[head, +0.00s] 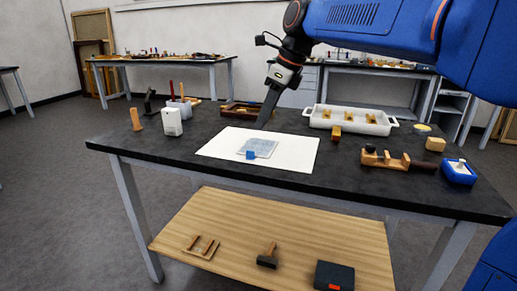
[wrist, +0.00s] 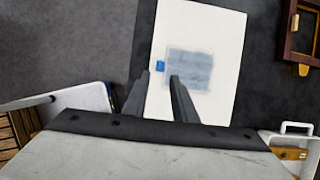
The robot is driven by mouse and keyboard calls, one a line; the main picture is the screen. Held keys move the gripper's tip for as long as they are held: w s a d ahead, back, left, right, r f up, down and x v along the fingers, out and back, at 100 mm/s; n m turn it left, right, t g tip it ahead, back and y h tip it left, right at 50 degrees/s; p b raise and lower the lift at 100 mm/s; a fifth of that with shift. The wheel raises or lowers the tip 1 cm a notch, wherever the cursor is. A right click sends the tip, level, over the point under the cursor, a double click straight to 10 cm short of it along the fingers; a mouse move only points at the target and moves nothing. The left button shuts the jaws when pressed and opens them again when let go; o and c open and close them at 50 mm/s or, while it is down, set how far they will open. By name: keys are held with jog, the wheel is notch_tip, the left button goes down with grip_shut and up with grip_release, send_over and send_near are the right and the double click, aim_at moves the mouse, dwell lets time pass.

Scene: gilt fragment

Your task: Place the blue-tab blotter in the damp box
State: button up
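The blotter (head: 262,147) is a flat pale blue-grey sheet with a small blue tab (head: 250,155) at its near edge. It lies on a white sheet (head: 215,148) on the dark table. In the wrist view the blotter (wrist: 195,68) lies just beyond the fingertips. My gripper (head: 262,126) is above the far side of the white sheet, pointing down. Its two fingers (wrist: 158,76) stand apart with nothing between them. A white handled tray (head: 316,121) holding several yellow-brown pieces is at the back right; I cannot tell for sure whether it is the damp box.
A dark wooden tray (head: 228,111) lies behind the white sheet. A white bottle-like block (head: 172,122) and a wooden peg (head: 135,120) stand at left. Wooden blocks (head: 385,160) and a blue box (head: 459,175) are at right. The lower shelf (head: 235,225) holds several tools.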

aim_at(252, 147)
jog(key=x, duration=0.5)
jog(key=shift+f, duration=0.15)
jog(key=shift+x, duration=2.65)
jog(key=shift+d, duration=0.15)
grip_shut()
